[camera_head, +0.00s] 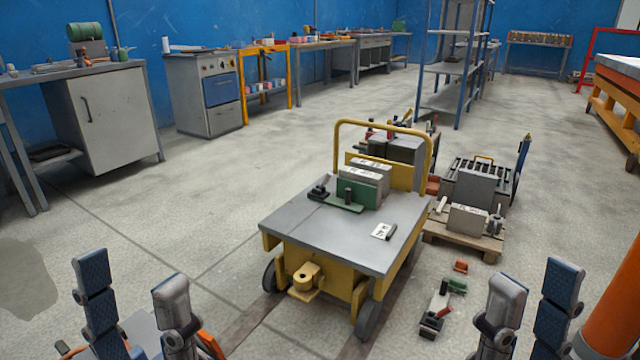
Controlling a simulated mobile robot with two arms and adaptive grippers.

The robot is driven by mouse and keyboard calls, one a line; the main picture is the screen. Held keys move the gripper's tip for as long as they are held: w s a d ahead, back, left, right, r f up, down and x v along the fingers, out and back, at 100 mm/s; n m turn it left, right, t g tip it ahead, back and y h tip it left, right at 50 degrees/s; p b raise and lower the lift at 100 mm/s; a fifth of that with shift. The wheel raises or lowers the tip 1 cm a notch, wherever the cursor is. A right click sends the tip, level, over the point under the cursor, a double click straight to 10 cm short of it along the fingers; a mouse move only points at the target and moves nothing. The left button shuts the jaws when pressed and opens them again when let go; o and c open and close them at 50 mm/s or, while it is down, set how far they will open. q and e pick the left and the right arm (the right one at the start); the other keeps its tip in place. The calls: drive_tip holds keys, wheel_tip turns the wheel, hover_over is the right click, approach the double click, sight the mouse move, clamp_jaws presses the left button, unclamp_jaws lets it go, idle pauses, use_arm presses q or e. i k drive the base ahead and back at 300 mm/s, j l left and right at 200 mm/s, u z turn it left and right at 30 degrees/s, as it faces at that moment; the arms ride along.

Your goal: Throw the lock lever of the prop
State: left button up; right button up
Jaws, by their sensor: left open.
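No lock lever can be made out in the head view. A thick orange post (617,300) leans in at the lower right edge, cut off by the frame; I cannot tell whether it is the prop. My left gripper (134,290) is at the lower left, its two fingers pointing up and apart with nothing between them. My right gripper (531,300) is at the lower right, just left of the orange post, its fingers apart and empty. The lower parts of both grippers are cut off by the bottom edge.
A yellow cart (330,240) with a grey top stands ahead, carrying blocks and small tools. Behind its right side a wooden pallet (462,243) holds boxes. Small parts (436,308) lie on the floor right of the cart. The floor on the left (190,210) is clear.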

sight(325, 181)
drive_tip(key=i+l, duration=0.85)
drive_tip(key=i, duration=0.15)
drive_tip(key=i+l, duration=0.85)
drive_tip(key=i, duration=0.15)
